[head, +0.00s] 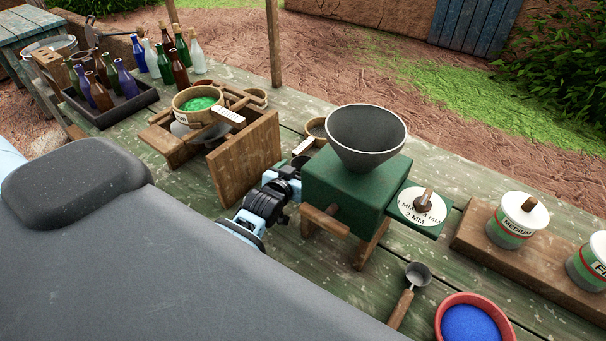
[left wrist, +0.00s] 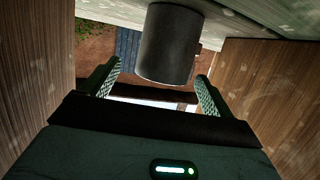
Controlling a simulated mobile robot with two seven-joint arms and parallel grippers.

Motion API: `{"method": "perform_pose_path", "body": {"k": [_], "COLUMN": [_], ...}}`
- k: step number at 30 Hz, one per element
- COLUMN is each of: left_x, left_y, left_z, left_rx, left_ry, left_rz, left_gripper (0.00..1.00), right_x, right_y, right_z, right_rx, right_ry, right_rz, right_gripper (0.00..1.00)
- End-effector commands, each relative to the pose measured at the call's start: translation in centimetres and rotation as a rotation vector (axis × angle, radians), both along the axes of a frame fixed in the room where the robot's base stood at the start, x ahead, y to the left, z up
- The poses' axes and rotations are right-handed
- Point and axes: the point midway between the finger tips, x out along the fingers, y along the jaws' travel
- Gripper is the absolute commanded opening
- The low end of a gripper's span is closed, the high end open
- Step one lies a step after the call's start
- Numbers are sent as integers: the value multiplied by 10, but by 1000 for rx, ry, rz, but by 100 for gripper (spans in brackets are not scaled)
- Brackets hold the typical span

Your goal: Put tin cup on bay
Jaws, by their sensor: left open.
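A dark grey cylindrical cup, which looks like the tin cup (left wrist: 168,45), shows in the left wrist view between and just beyond the fingers of my left gripper (left wrist: 157,76). The fingers are apart, with a gap visible on each side of the cup. Brown wooden panels flank the gripper on the left and right. Which part is the bay I cannot tell. My right gripper is not in view.
A wooden stand (head: 245,160) with a sieve of green powder (head: 198,101) is close left of the gripper. A scoop (head: 417,275), a red bowl (head: 452,302) and labelled tins (head: 517,222) lie right of the grinder. Bottles and a dark tray (head: 110,113) are far left.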

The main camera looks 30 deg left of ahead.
Motion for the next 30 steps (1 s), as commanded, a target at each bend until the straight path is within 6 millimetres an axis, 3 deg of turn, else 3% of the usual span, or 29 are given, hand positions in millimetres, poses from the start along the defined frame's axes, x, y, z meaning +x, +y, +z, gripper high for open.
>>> {"method": "perform_pose_path", "body": {"k": [15,26,30], "left_x": [46,50,50], "left_y": [10,11,11], "left_z": [-7,-10,-10], "left_rx": [1,0,0], "left_ry": [-2,-1,-1], "left_rz": [1,0,0], "left_gripper": [87,87,73], "right_x": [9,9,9], "right_y": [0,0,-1], "right_z": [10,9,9], "right_rx": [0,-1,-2], "right_ry": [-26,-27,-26], "right_rz": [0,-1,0], "right_gripper": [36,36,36]}}
